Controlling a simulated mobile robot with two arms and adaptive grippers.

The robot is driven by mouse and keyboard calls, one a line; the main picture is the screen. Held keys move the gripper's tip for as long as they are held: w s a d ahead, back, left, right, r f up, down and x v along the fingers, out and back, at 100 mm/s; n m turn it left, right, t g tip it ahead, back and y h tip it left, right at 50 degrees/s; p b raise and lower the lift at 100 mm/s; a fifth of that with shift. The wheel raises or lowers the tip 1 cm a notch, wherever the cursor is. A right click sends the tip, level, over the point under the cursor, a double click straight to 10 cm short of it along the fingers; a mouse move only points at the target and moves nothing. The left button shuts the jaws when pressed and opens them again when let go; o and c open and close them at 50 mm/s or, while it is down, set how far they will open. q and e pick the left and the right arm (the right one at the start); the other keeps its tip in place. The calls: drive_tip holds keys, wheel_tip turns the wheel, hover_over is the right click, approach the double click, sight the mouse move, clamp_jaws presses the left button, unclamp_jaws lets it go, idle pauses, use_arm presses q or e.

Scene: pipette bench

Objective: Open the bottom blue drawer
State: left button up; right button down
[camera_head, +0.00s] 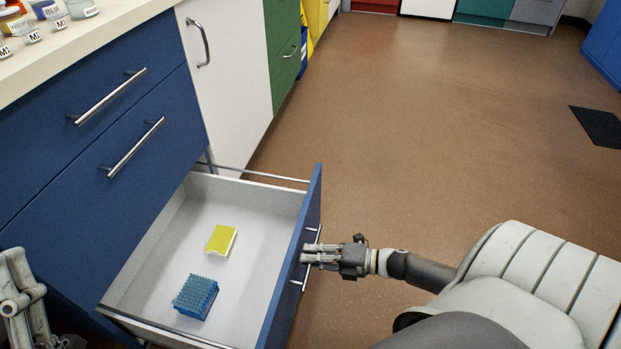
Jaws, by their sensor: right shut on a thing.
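The bottom blue drawer (313,197) is pulled out from the blue cabinet, and its white inside shows. A metal bar handle (297,284) runs along its front. My right gripper (308,254) comes in from the right and is shut on this handle near its middle. Inside the drawer lie a yellow box (221,240) and a blue tip rack (196,296). Part of my left arm (22,300) shows at the lower left edge, but its fingertips cannot be made out.
Two shut blue drawers with bar handles (110,97) are above the open one. Labelled jars (80,8) stand on the white countertop (70,48). A white cabinet door (229,80) and green drawers (284,50) are beyond.

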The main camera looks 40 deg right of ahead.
drive_tip(key=c, duration=1.5)
unclamp_jaws()
drive_tip(key=v, duration=1.2)
